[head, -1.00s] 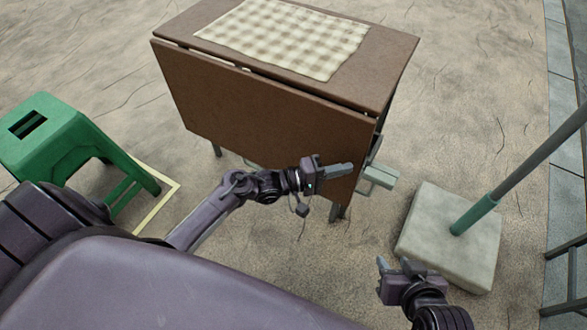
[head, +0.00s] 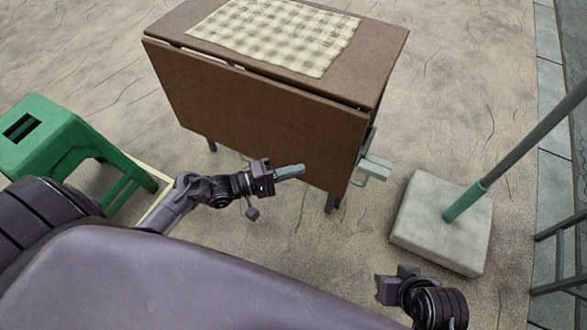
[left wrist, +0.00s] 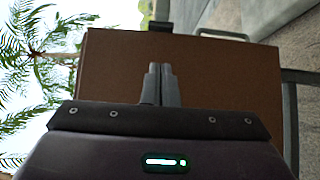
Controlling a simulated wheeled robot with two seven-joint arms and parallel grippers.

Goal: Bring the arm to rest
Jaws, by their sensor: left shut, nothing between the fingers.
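My left gripper (head: 290,171) is shut and empty in front of the brown drop-leaf panel of the table (head: 250,115). In the left wrist view its two fingers (left wrist: 160,72) lie together with the brown panel (left wrist: 215,75) behind them. I cannot tell whether the fingertips touch the panel. My right gripper (head: 393,285) is at the lower right of the head view, near the concrete base. Its fingers are turned away and largely hidden, so its opening does not show.
A checked cloth (head: 275,35) lies on the table top. A green stool (head: 65,145) stands at the left. A concrete base (head: 435,235) with a pole (head: 520,150) stands at the right. A metal frame (head: 560,260) is at the right edge. Open ground lies between table and base.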

